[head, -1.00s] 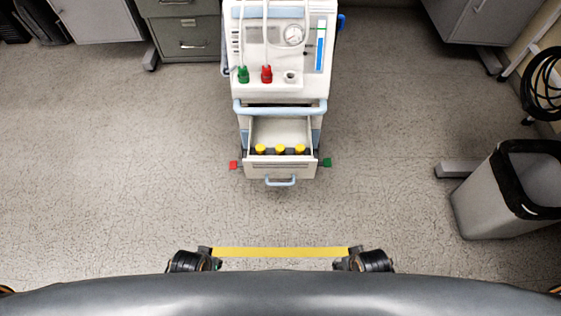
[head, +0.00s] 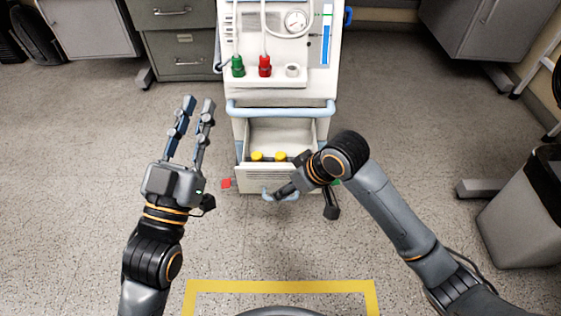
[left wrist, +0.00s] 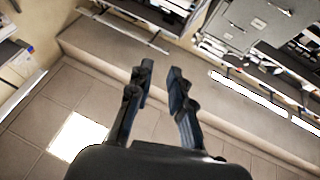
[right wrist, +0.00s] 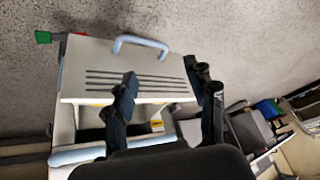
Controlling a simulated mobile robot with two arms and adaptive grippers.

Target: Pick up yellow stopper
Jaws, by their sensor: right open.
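Two yellow stoppers, a left one (head: 257,156) and another (head: 280,157), show inside the open white drawer (head: 251,178) in the head view. A third, seen earlier, is hidden behind my right arm. In the right wrist view, a bit of a yellow stopper (right wrist: 157,125) shows between the fingers, partly covered. My right gripper (right wrist: 165,78) is open and empty over the drawer front, by the blue handle (right wrist: 141,44). My left gripper (head: 199,103) is open and empty, raised left of the cart, with its fingers pointing away from me.
The cart (head: 280,91) carries a green plug (head: 238,66), a red plug (head: 265,66) and a gauge. A blue rail (head: 280,108) runs above the drawer. Cabinets stand behind, and a waste bin (head: 513,231) stands at right.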

